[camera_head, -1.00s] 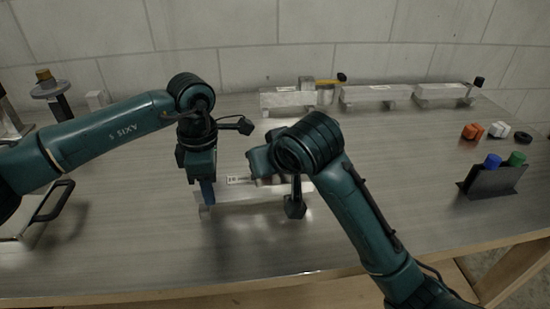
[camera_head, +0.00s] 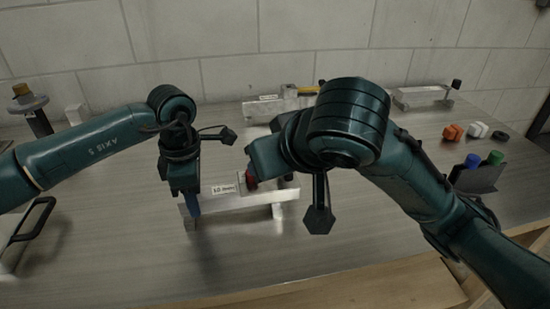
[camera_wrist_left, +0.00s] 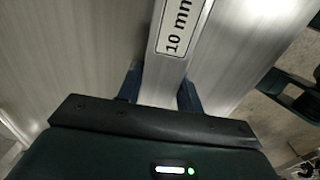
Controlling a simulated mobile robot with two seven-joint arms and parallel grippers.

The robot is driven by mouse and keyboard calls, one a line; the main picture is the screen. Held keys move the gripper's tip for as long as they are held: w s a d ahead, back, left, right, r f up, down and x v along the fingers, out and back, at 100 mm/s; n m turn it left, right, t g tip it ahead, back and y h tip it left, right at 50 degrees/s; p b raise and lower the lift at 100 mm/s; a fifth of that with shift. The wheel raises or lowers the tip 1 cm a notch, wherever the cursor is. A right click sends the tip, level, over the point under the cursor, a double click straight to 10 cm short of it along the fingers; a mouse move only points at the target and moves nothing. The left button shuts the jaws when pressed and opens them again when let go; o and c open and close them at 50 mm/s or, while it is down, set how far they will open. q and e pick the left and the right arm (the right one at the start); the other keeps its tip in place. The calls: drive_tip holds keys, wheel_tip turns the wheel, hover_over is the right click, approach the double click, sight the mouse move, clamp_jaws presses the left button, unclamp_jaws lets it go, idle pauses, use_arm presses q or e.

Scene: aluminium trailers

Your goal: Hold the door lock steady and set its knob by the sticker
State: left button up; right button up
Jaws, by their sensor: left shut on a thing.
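The door lock is an aluminium bar (camera_head: 229,204) on feet in the middle of the table. A white sticker (camera_head: 223,189) is on it; in the left wrist view the sticker (camera_wrist_left: 177,27) reads "10 mm". A red knob (camera_head: 251,181) shows at the bar, partly hidden by my right gripper. My left gripper (camera_head: 192,213) is shut on the left end of the door lock, with a blue finger (camera_wrist_left: 130,84) on each side of the bar in the left wrist view. My right gripper (camera_head: 254,175) is at the red knob; its fingertips are hidden, so its grip does not show.
More aluminium bars stand at the back, one (camera_head: 262,107) behind my right arm and one (camera_head: 420,96) at the right. Orange (camera_head: 453,131) and white (camera_head: 476,129) pieces and a dark holder with blue and green items (camera_head: 473,160) are at right. The table front is clear.

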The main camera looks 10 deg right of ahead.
idle(0.3)
use_arm(q)
drive_tip(key=o, duration=1.3)
drive_tip(key=shift+r, duration=0.1)
